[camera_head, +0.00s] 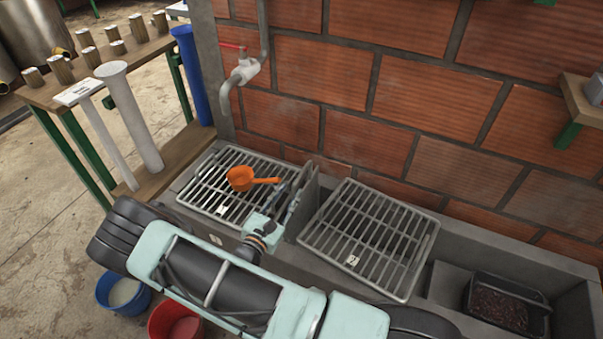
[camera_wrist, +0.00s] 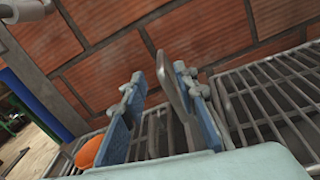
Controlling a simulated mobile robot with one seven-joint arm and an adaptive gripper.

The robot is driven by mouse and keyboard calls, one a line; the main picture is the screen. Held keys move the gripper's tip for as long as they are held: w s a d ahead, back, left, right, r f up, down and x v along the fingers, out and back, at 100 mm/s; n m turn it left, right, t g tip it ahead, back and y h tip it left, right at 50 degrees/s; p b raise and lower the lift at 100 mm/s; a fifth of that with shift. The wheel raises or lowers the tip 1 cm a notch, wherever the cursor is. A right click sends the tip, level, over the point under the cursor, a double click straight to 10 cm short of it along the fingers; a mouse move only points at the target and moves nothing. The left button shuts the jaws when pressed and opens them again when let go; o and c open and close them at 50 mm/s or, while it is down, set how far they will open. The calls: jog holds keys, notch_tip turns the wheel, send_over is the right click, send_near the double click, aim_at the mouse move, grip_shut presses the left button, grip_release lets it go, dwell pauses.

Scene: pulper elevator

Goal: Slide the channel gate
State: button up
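The channel gate (camera_head: 305,203) is a thin grey upright plate between the two grates in the head view. In the wrist view, the gate (camera_wrist: 174,85) stands between my two fingers, close to the right finger. A gap shows between the gate and the left finger. My gripper (camera_head: 284,199) is low over the channel beside the gate in the head view. In the wrist view, my gripper (camera_wrist: 165,108) is open, with its fingers on either side of the plate. The gate's lower part is hidden.
An orange scoop (camera_head: 240,179) lies on the left grate (camera_head: 200,190), left of my gripper. The right grate (camera_head: 360,235) is clear. A brick wall (camera_head: 420,90) stands close behind the channel. A black tray (camera_head: 508,303) sits at the far right.

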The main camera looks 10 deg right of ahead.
send_near(310, 162)
jog(key=x, duration=0.2)
jog(key=b+x, duration=0.1)
jog(key=x, duration=0.2)
jog(key=shift+w+f, duration=0.2)
jog(key=shift+f, duration=0.05)
grip_shut()
